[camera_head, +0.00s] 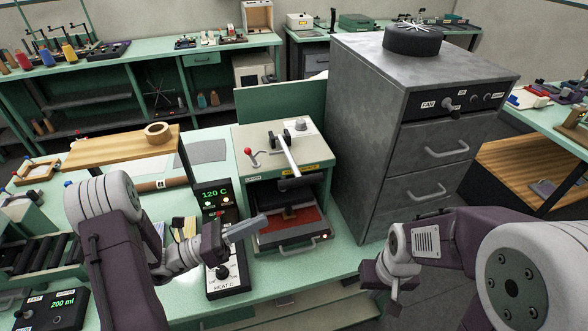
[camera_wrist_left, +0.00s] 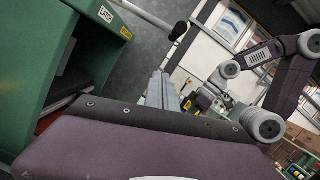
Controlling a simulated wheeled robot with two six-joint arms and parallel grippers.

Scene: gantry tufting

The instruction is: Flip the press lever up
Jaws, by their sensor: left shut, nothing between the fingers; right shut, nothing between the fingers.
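The press (camera_head: 297,163) is a green box with an open front and a red bed (camera_head: 290,226) inside. Its lever (camera_head: 286,152) is a pale bar that slopes from the top down toward the front. Its black grip (camera_head: 297,184) hangs before the opening. The left wrist view shows the lever's dark round end (camera_wrist_left: 178,32) beyond my fingers. My left gripper (camera_head: 264,219) is shut and empty, in front of the press, left of and below the grip, apart from it. My right gripper (camera_head: 388,290) is shut and empty, low at the right, away from the press.
A control box reading 120 C (camera_head: 214,196) stands left of the press, near my left arm. A tall grey cabinet (camera_head: 365,110) stands close on the right. A red-knobbed latch (camera_head: 249,153) is on the press top. A wooden shelf (camera_head: 110,150) is at the left.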

